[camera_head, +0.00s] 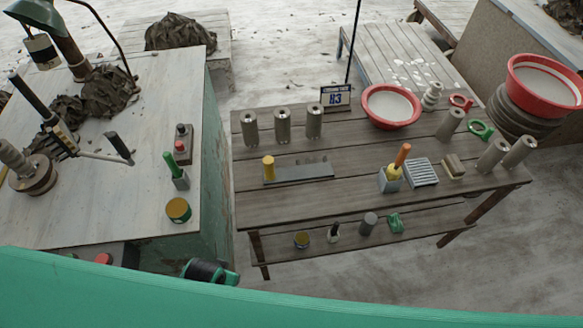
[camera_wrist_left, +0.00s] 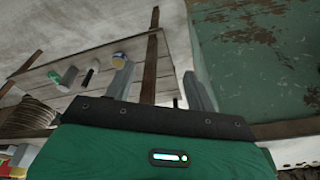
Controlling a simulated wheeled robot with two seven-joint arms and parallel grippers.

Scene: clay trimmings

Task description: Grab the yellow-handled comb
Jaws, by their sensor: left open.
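The yellow handle (camera_head: 268,168) stands upright at the left end of a long, flat grey piece (camera_head: 305,172) on the slatted wooden table (camera_head: 350,205). Dark teeth-like shapes show along the back of that piece, so I take this as the yellow-handled comb. My left gripper (camera_wrist_left: 160,88) is open and empty in the left wrist view, its two grey fingers apart. A table leg shows behind the gap between them. The comb cannot be made out in that view. My right gripper is not in view.
Grey cylinders (camera_head: 283,125) stand behind the comb. An orange-handled tool (camera_head: 398,160) in a grey block, a ribbed tray (camera_head: 422,172) and a red bowl (camera_head: 391,106) are to its right. A lower shelf (camera_head: 320,240) holds small items. A green-sided workbench (camera_head: 218,165) stands left.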

